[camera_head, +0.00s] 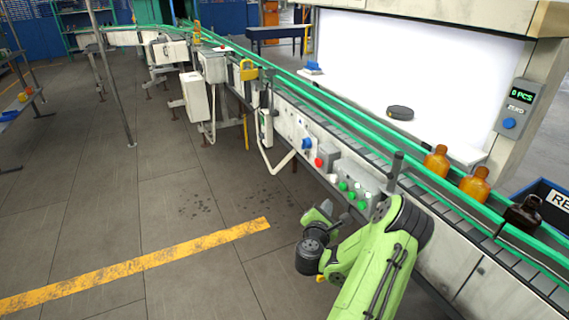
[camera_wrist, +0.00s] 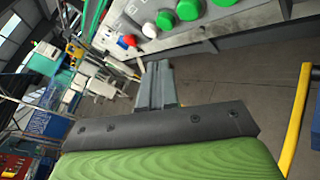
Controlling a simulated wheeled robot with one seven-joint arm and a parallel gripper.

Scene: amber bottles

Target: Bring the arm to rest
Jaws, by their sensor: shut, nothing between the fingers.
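My gripper (camera_wrist: 157,72) shows in the wrist view as grey fingers, closed together and empty, beyond a dark plate and a green housing. It hangs in free air beside the machine's control panel, with the grey floor behind it. In the head view my green arm (camera_head: 372,270) is folded at the lower middle, in front of the conveyor. The fingers cannot be made out clearly there. Two amber bottles (camera_head: 436,161) (camera_head: 475,184) and a darker bottle (camera_head: 523,213) stand upright on the conveyor (camera_head: 460,212) at the right, apart from my arm.
The control panel with coloured buttons (camera_head: 350,188) is close behind my arm. A counter display (camera_head: 518,108) is at the right, above a dark bin (camera_head: 545,196) with white lettering. A black round object (camera_head: 400,113) lies beyond the conveyor. Floor at the left, with a yellow line (camera_head: 140,268), is clear.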

